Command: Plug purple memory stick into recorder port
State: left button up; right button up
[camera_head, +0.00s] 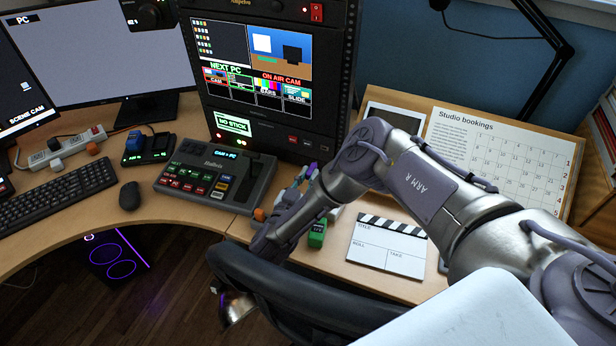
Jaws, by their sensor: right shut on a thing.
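The recorder (285,129) is the black rack with a lit screen at the back centre. Its small green display (233,124) reads "NO STICK". I cannot make out its port. My right gripper (268,238) points down and left at the desk's front edge, beside the black chair back. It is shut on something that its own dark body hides. I cannot pick out the purple memory stick for sure. Small coloured pieces, some purple and teal (311,170), show behind my right forearm. A green piece (317,238) lies just right of it. My left gripper is not in view.
A switcher panel (215,179) stands left of my right gripper. A clapperboard (388,245) lies to the right, with a bookings calendar (500,160) behind. The chair back (300,290) curves across the front. A mouse (129,195) and keyboard (62,198) are far left.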

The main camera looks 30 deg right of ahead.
aim_at(315, 165)
dwell(0.4)
jog(key=shift+b+x, duration=1)
jog(key=shift+x, duration=1.65)
jog(key=shift+w+d, duration=0.2)
jog(key=shift+d, duration=0.05)
jog(key=shift+r, duration=0.15)
jog(key=shift+w+d, duration=0.35)
jog(key=shift+d, duration=0.05)
dwell(0.5)
jog(key=o, duration=0.8)
jog(key=shift+o, duration=0.2)
